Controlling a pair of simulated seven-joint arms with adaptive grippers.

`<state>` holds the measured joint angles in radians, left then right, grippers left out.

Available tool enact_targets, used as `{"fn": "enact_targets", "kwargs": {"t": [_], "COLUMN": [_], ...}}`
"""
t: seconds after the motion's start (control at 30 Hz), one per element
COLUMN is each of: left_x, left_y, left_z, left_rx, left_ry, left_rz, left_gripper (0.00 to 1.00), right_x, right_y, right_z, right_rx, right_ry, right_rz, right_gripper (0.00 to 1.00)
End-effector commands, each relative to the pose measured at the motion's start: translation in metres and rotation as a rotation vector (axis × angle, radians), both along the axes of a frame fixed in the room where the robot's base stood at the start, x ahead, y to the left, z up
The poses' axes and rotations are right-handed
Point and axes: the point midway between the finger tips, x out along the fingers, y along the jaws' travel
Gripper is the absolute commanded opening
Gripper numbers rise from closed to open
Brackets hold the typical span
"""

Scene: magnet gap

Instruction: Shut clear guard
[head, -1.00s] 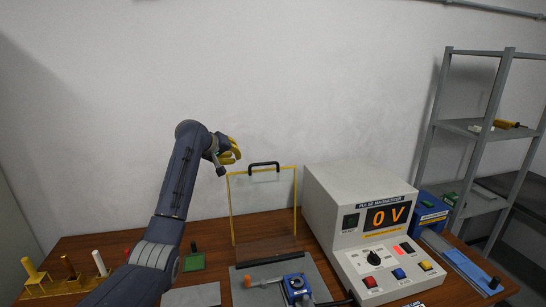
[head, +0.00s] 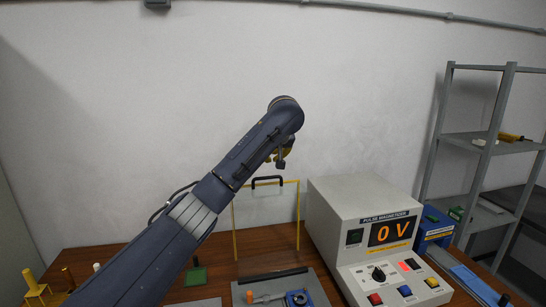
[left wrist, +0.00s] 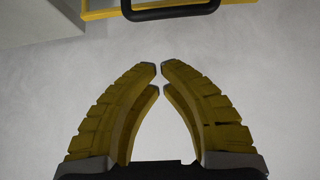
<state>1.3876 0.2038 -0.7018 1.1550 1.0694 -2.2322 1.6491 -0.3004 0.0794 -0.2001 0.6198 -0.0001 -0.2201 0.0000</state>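The clear guard (head: 298,215) is a see-through panel in a thin yellow frame. It stands upright behind the flat grey base (head: 216,301), with a black handle (head: 267,181) on its top edge. My left gripper (head: 285,155) is above the handle's right end in the head view, largely hidden behind my own arm. In the left wrist view, its yellow fingers (left wrist: 160,68) have their tips almost together with nothing between them. The handle (left wrist: 170,12) and yellow top bar of the guard lie beyond the fingertips, apart from them. My right gripper is not in view.
A pulse magnetizer box (head: 370,235) showing 0 V stands close to the guard's right. A blue fixture (head: 298,298) and orange-handled part lie before the guard. A grey shelf rack (head: 480,150) stands at right.

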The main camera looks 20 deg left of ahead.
Motion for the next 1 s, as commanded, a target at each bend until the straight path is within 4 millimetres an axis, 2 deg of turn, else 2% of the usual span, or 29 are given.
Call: {"fn": "enact_targets", "kwargs": {"t": [0.2, 0.57, 1.0], "left_x": [0.02, 0.044, 0.018], "left_y": [0.012, 0.024, 0.009], "left_z": [-0.026, -0.054, -0.056], "left_rx": [0.0, 0.0, 0.0], "left_ry": [0.002, 0.001, 0.0], "left_rz": [0.003, 0.0, -0.003], "left_gripper": [0.0, 0.0, 0.0], "right_x": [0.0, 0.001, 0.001], "right_y": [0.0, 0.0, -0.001], "right_z": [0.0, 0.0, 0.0], "right_rx": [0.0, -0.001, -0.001], "right_ry": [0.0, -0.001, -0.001], "right_rz": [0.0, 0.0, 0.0], "right_gripper": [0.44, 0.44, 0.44]}}
